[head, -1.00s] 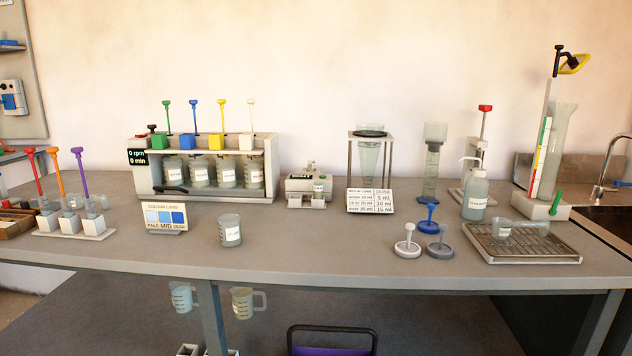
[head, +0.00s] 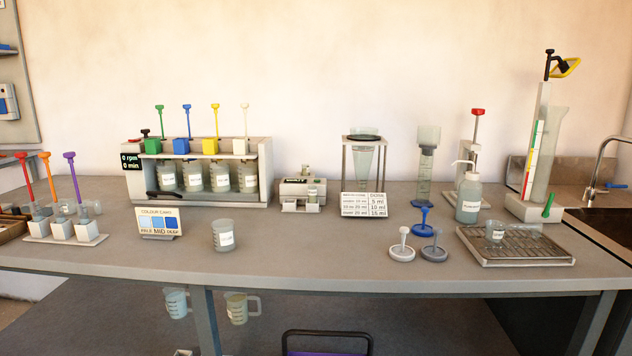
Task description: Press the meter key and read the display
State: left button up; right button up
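The meter, a small pale grey box (head: 303,188), stands on the bench in the middle of the head view, between the jar stirrer and the cone stand. A small labelled vial (head: 313,195) is at its front right. A greenish dark patch shows on its top. The meter is too small here to make out a key or to read any display figures. Neither of my grippers is in view.
The jar stirrer (head: 262,152), its display reading 0 rpm and 0 min, stands left of the meter. A dose card (head: 363,205) is to the right. A beaker (head: 226,236) and colour card (head: 160,222) stand in front left. The bench front before the meter is clear.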

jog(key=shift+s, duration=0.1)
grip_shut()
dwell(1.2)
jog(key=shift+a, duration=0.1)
